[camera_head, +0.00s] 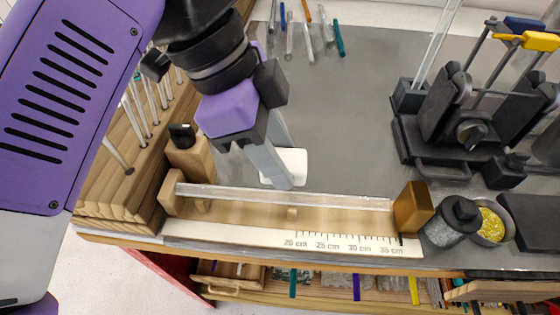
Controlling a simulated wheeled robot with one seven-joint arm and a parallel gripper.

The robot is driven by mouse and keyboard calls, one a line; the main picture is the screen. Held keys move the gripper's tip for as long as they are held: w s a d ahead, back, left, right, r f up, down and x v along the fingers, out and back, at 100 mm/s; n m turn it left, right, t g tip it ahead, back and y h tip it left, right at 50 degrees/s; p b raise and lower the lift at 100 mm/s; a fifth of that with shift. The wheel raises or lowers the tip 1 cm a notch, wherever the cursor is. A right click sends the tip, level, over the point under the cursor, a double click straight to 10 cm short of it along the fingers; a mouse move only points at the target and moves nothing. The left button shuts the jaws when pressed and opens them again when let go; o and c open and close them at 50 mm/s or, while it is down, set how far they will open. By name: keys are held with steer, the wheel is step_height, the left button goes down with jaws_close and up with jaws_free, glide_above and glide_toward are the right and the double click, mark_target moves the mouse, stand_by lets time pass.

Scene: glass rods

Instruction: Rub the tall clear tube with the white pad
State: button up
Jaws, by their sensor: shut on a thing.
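The white pad (297,161) shows at the fingers of my gripper (281,180), partly hidden behind them. My gripper is shut on it, pointing down near the middle of the bench. The fingertips appear close above or behind a clear rod lying lengthwise in a wooden jig; I cannot tell if anything touches. A tall clear tube (437,45) stands, slightly tilted in the picture, in a dark block (408,96) at the upper right. Its top is cut off by the frame. The pad is well to the left of this tube.
The clear rod (320,199) lies above a centimetre ruler (340,240), with a brass-coloured block (412,206) at its right end. A black burner-like device (470,130) stands beside the tube. A wooden rack (130,170) holds rods at left. The grey mat (350,110) is mostly clear.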

steer(key=shift+r+p, duration=0.55)
steer(key=shift+r, duration=0.6)
